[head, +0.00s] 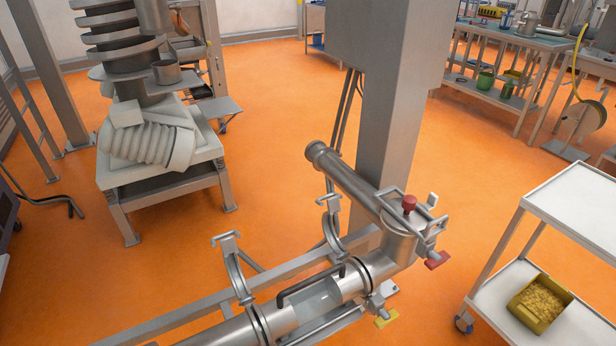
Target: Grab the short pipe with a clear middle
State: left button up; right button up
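The short pipe with a clear middle (318,303) lies near the bottom centre of the head view. Its see-through section sits between metal ends with dark rings, in line with a metal pipe (222,334) at lower left and a metal elbow pipe (395,250) at right. A black handle (312,284) runs along its far side. Two curved metal clamp halves (236,274) (331,222) stand up behind the pipe line and look swung open. Neither of my grippers is in view.
A grey column (400,110) rises behind the pipe line. A white cart (575,205) with a yellow bin (541,303) stands at right. Red knobs (409,203) and a yellow valve handle (386,319) stick out near the elbow. Orange floor is open at left centre.

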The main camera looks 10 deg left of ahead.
aim_at(300, 304)
jog(key=i+u, duration=0.2)
jog(key=i, duration=0.25)
jog(key=i+l+u, duration=0.2)
jog(key=i, duration=0.25)
jog(key=k+j, duration=0.2)
jog(key=k, duration=0.2)
